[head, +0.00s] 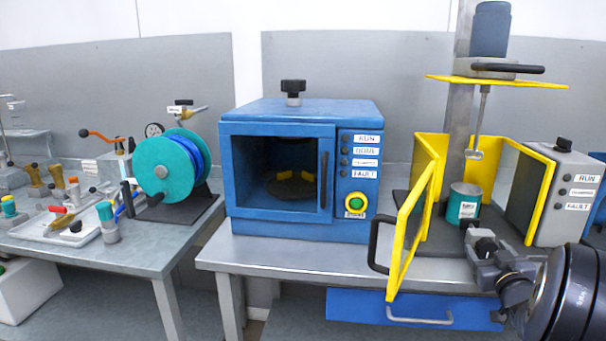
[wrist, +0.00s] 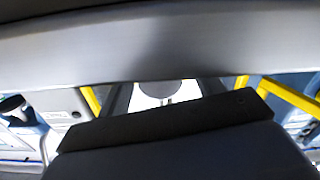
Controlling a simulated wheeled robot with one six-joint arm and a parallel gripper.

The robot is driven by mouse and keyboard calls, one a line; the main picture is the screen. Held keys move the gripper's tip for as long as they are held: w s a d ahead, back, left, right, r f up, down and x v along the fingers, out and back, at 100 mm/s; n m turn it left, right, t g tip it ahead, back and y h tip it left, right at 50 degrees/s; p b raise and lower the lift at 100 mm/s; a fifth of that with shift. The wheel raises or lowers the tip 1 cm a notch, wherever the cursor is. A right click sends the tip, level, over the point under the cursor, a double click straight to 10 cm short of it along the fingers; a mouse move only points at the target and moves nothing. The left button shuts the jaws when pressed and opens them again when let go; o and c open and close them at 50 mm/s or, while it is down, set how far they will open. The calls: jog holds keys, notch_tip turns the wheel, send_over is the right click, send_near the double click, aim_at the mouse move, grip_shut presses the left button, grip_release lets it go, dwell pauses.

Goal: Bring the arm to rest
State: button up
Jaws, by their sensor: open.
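My arm comes in from the lower right in the head view. My gripper (head: 474,232) is open, with its tips just in front of a teal can (head: 463,205) with a white label. I cannot tell whether they touch the can. The can stands upright inside the yellow-framed guard (head: 428,172) of the agitator, below its stirring shaft (head: 481,115). The guard door (head: 411,232) with a dark handle stands open toward me. In the wrist view, large grey and dark parts fill most of the picture, and yellow frame edges show at both sides.
A control box (head: 567,195) stands right of the guard, close to my arm. A blue oven-like machine (head: 300,170) stands to the left. A teal reel (head: 165,168) and a tray (head: 60,226) with small items lie on the left table. The bench front before the blue machine is clear.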

jog(key=shift+s+r+m+p, duration=0.1)
jog(key=shift+r+m+p, duration=0.15)
jog(key=shift+m+p, duration=1.65)
jog(key=shift+m, duration=0.1)
jog(key=s+a+n+b, duration=0.1)
jog(key=s+n+b, duration=0.4)
jog(key=n+b, duration=0.4)
jog(key=s+a+n+b, duration=0.1)
jog(key=s+n+b, duration=0.4)
jog(key=n+b, duration=0.5)
jog(key=shift+s+a+f+n+b, duration=0.3)
jog(key=shift+s+f+n, duration=0.1)
jog(key=shift+n, duration=4.4)
jog(key=shift+r, duration=0.1)
